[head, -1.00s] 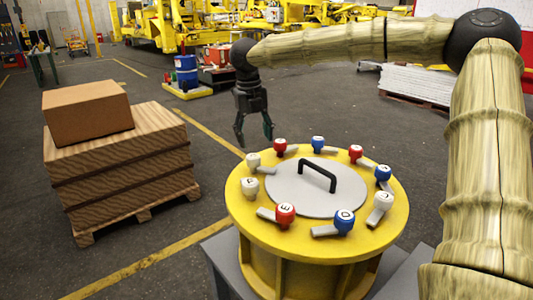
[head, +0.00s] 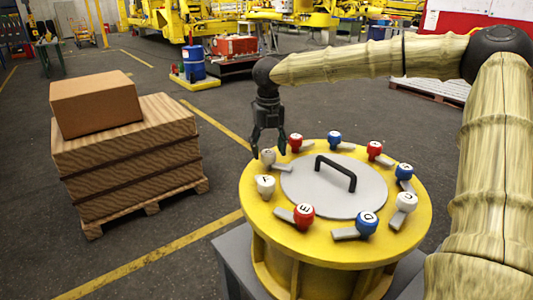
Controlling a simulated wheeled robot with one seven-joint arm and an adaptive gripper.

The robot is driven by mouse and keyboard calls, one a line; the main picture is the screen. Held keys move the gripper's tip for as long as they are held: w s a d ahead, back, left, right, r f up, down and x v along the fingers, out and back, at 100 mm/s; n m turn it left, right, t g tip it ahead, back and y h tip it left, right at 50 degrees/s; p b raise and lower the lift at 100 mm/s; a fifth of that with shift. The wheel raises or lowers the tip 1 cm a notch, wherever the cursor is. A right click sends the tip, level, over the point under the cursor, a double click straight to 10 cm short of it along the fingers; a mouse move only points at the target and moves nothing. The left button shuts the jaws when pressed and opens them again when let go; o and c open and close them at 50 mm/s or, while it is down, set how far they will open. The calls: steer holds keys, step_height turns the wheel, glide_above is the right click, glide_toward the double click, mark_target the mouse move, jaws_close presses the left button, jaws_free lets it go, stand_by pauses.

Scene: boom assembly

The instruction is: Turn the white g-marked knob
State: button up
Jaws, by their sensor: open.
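A round yellow drum (head: 345,247) carries a ring of white, red and blue lettered knobs with grey levers. A white knob (head: 268,157) sits at the far left of the ring; its letter is too small to read. My gripper (head: 267,149) is open and points down, with its two fingers on either side of this white knob in the picture. I cannot tell whether they touch it. Another white knob (head: 265,186) sits just nearer, and a third white knob (head: 406,202) is at the right. I cannot tell for sure which is g-marked.
A red knob (head: 295,142) stands close to the right of my gripper. A grey lid (head: 320,192) with a black handle (head: 337,170) fills the drum's middle. A cardboard box (head: 96,103) on stacked wooden crates (head: 125,150) stands at the left, across open floor.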

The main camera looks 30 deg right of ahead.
steer(key=shift+f, duration=0.95)
steer(key=c, duration=0.9)
steer(key=shift+a, duration=0.1)
steer(key=shift+c, duration=0.6)
